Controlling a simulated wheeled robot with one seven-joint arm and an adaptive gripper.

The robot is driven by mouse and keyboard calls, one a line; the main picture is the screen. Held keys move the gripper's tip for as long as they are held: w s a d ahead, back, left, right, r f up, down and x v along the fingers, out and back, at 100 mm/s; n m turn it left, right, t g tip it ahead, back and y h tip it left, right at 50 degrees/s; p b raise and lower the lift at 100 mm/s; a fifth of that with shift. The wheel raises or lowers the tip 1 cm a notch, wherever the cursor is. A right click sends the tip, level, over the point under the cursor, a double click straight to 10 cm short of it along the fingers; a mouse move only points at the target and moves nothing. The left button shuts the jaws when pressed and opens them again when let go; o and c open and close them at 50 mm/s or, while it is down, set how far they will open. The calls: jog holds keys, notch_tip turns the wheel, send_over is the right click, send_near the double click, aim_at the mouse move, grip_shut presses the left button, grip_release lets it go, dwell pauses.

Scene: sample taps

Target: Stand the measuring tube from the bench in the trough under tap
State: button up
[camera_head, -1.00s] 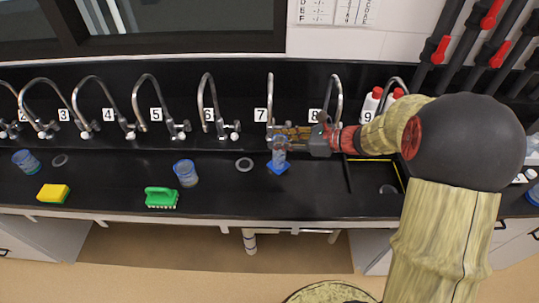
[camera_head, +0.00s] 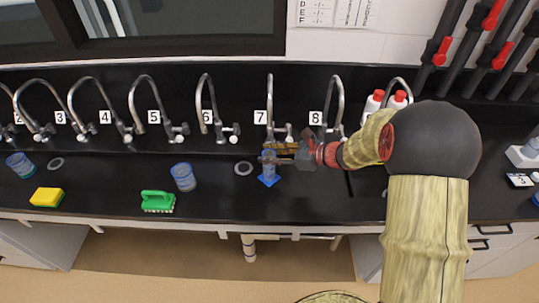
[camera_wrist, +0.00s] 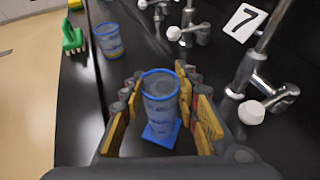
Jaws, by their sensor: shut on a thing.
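The measuring tube (camera_head: 269,167) is a clear bluish cylinder with a blue rim and a square blue foot. It is upright in front of tap 7 (camera_head: 270,105). My gripper (camera_head: 272,155) reaches in from the right and is shut on its upper part. In the wrist view the tube (camera_wrist: 160,103) stands between the yellow-padded fingers, its foot showing below. I cannot tell whether the foot touches the black surface. Tap 7's number plate (camera_wrist: 245,22) and pipework show at the upper right there.
A blue-rimmed beaker (camera_head: 183,177), a green brush (camera_head: 158,201) and a yellow sponge (camera_head: 47,197) lie to the left. A round ring (camera_head: 243,168) is just left of the tube. Red-capped white bottles (camera_head: 373,104) stand by tap 8 (camera_head: 333,110). My arm covers the right part of the bench.

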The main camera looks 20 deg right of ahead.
jog(key=shift+f, duration=0.2)
jog(key=o, duration=1.1)
jog(key=shift+o, duration=0.5)
jog(key=shift+r, duration=0.1)
